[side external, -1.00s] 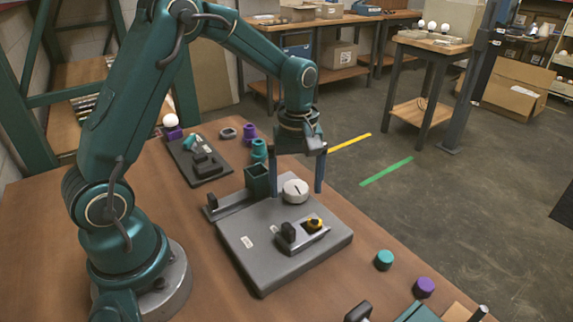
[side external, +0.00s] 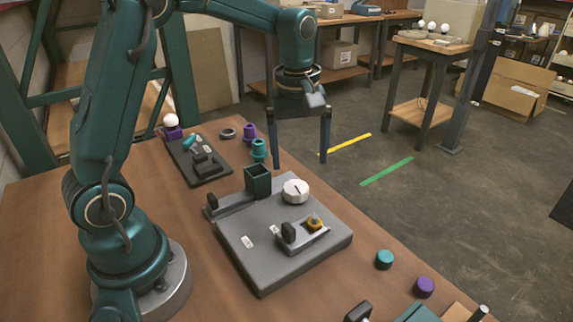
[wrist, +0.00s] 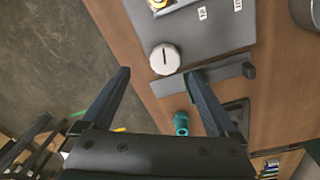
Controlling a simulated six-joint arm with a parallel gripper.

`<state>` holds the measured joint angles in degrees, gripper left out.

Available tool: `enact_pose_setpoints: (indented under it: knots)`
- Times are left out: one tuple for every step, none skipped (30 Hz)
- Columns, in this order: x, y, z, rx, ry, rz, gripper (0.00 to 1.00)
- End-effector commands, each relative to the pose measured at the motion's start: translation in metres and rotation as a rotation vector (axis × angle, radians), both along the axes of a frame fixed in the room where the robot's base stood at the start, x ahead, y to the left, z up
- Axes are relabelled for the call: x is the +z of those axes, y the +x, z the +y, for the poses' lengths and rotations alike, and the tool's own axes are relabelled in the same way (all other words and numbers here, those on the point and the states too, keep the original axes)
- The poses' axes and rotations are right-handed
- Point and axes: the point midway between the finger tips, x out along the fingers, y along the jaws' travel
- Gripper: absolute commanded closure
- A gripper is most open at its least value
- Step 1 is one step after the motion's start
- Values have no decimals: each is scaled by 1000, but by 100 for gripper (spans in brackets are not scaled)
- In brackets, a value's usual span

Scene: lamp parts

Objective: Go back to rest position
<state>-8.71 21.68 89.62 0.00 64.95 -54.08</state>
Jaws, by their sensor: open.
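My gripper (side external: 299,163) is open and empty, raised above the far edge of the grey fixture board (side external: 262,272). Its two fingers are spread wide and point down, touching nothing. A round white knob (side external: 295,191) with a dark slot sits on the board below the gripper. The knob also shows in the wrist view (wrist: 164,59), ahead of and apart from the fingers (wrist: 160,72). A dark green square holder (side external: 258,180) stands on the board beside the knob. A small clamp with a yellow and black part (side external: 313,222) is at the board's front right.
A dark tray (side external: 208,172) with parts lies behind the board. Teal (side external: 259,150) and purple (side external: 249,133) pieces stand near it. A teal cap (side external: 384,260) and a purple cap (side external: 424,287) are at the right table edge. The wooden table (side external: 120,225) is clear at left.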

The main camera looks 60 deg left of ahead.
Motion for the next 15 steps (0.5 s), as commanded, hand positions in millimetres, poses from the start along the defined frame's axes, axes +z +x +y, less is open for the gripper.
enact_pose_setpoints:
  knots:
    - [13,-3,-4,-10,5,-36,6]
    - [21,-7,-6,-17,8,-55,6]
    - [31,-12,-9,-34,12,-83,6]
    - [37,-17,-12,-52,17,-103,6]
    - [44,-22,-15,-74,21,-125,6]
    - [52,-30,-18,-107,28,-149,6]
    - [57,-36,-20,-136,34,-168,6]
    - [61,-41,-23,-165,40,-187,6]
    - [66,-50,-26,-206,49,-212,6]
    - [70,-56,-28,-239,57,-229,6]
    - [72,-63,-30,-273,65,-246,6]
    - [75,-72,-32,-321,77,-268,6]
    - [77,-78,-34,-359,87,-286,6]
    - [78,-85,-36,-398,97,-301,6]
    - [78,-94,-38,-450,113,-323,6]
